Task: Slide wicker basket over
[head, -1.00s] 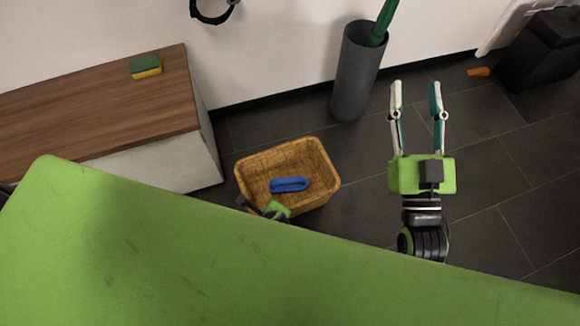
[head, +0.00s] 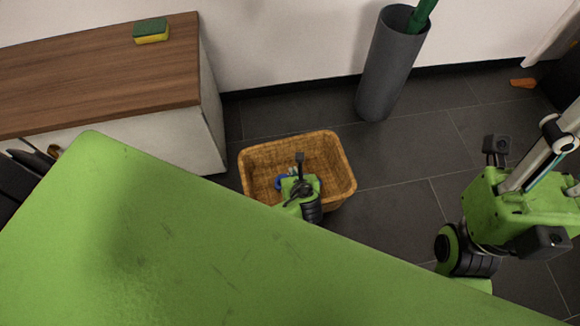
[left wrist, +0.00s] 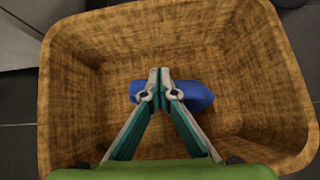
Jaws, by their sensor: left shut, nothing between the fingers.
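The wicker basket (head: 262,152) stands on the dark floor past the edge of the green surface. In the left wrist view its woven walls (left wrist: 62,95) surround my left gripper (left wrist: 160,82), which is shut and empty. A smooth blue object (left wrist: 198,95) lies on the basket's bottom, behind the fingertips in that view. In the head view the left gripper (head: 294,182) is over the basket's opening and hides most of the blue object. My right gripper (head: 545,155) is at the right edge, partly cut off; I cannot tell its finger opening.
A green surface (head: 180,240) fills the front and hides the basket's near edge. A wood-topped cabinet (head: 90,75) with a sponge (head: 151,31) stands left. A grey cylindrical bin (head: 388,70) stands behind right. Floor (head: 400,160) right of the basket is clear.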

